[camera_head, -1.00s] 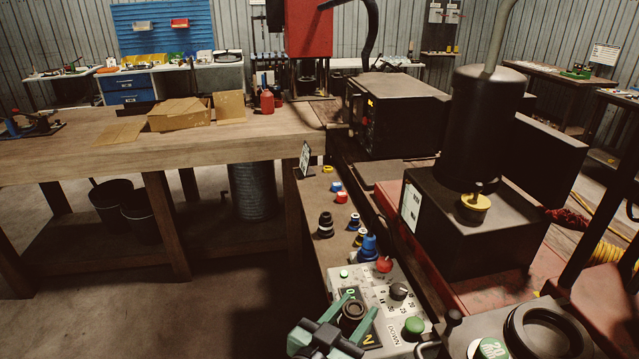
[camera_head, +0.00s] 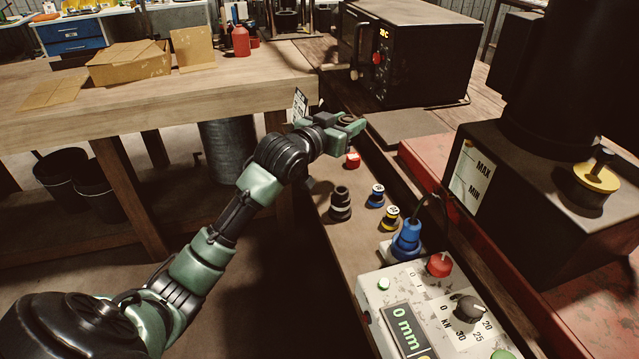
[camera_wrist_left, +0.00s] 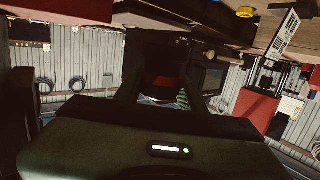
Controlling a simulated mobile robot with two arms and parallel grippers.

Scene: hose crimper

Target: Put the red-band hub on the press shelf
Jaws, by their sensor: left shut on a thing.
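My left gripper (camera_head: 352,125) is shut above the far end of the narrow wooden shelf (camera_head: 345,250) beside the machine. In the left wrist view a dark, round thing with a red band, the red-band hub (camera_wrist_left: 161,82), sits between the two fingers. My right gripper is not in view.
A blue plug (camera_head: 407,240) and the control panel (camera_head: 435,300) stand at the shelf's near end. A small sign (camera_head: 299,105) stands near the gripper. A black box (camera_head: 415,55) with a display is behind. The shelf's near left part is bare.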

